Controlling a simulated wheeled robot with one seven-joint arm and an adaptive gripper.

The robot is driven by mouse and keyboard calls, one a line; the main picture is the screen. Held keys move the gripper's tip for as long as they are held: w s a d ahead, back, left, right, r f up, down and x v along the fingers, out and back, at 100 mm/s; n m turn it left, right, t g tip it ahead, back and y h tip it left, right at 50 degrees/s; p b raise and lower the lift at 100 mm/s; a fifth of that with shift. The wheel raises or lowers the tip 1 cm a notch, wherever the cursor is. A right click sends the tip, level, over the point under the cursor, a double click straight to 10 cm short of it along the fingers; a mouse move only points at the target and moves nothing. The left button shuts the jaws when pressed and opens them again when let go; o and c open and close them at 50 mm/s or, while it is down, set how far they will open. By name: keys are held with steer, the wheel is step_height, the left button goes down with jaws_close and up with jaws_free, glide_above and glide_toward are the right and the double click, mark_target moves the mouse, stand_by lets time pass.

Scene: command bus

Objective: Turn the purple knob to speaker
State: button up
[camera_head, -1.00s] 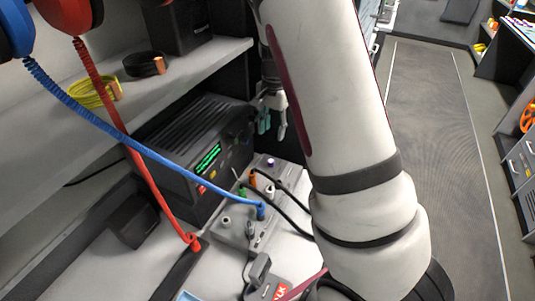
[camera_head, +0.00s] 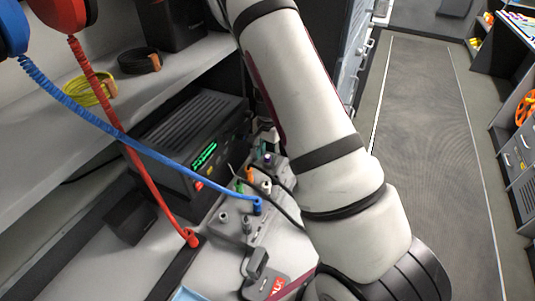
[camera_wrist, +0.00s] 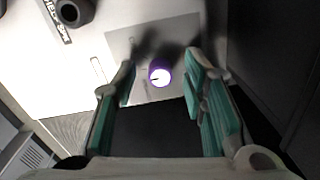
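The purple knob (camera_wrist: 159,73) shows in the wrist view with a white top and a dark pointer mark. It stands on a light grey plate (camera_wrist: 185,32). My gripper (camera_wrist: 160,82) is open, with one teal-padded finger to each side of the knob and a gap on both sides. In the head view the knob (camera_head: 268,159) is at the far end of the grey control box (camera_head: 232,222), and my gripper (camera_head: 265,148) is right at it, partly hidden by my arm. The speaker label cannot be read.
Orange, green, white and blue plugs with cables stand on the control box. A black radio unit (camera_head: 190,145) with a green display is behind it. Red (camera_head: 125,140) and blue coiled cords hang across the left. A black cylinder (camera_wrist: 75,12) stands near the knob. The floor at right is clear.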

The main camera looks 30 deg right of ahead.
jaws_close()
steer(key=shift+n, duration=0.4)
steer(key=n, duration=0.3)
steer(key=shift+d+b, duration=0.1)
steer(key=shift+b, duration=0.3)
steer(key=n, duration=0.5)
steer(key=shift+b, duration=0.3)
